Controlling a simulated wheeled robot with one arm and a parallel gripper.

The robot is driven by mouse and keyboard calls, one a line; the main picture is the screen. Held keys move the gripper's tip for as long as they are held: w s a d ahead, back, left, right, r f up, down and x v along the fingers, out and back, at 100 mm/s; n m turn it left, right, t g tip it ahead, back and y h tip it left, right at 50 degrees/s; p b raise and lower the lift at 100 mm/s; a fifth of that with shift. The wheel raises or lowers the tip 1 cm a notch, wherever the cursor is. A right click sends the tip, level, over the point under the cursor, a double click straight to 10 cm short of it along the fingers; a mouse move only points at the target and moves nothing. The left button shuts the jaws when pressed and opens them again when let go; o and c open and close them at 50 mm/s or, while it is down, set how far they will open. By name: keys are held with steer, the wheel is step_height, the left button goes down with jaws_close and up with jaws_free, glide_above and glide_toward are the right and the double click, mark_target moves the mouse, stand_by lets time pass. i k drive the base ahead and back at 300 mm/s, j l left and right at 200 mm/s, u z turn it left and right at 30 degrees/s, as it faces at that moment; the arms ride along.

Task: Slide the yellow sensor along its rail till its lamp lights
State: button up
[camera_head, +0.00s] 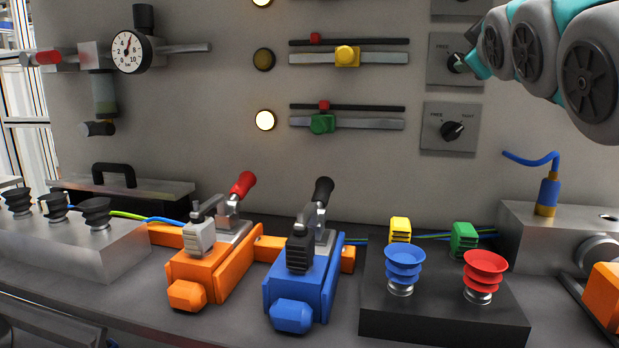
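The yellow sensor (347,56) sits on the upper grey rail (385,58), around its middle. A red marker (315,38) is on the dark bar above that rail, to the left of the sensor. The round lamp (263,59) left of this rail is dark amber and unlit. My gripper (463,62) is at the upper right, at the end of my teal and grey arm, in front of or at the upper knob plate and well right of the sensor. Its fingers are too small and covered to tell whether they hold the knob.
Below, a green sensor (322,123) on its own rail sits under a red marker, with a lit lamp (265,120) beside it. Knob plates (449,127) stand right of the rails. Toggle clamps (305,270) and suction cups (402,268) fill the bench below.

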mark_target(347, 55)
steer(key=k+j, duration=0.2)
steer(key=k, duration=0.25)
steer(key=k+j, duration=0.2)
steer(key=k, duration=0.25)
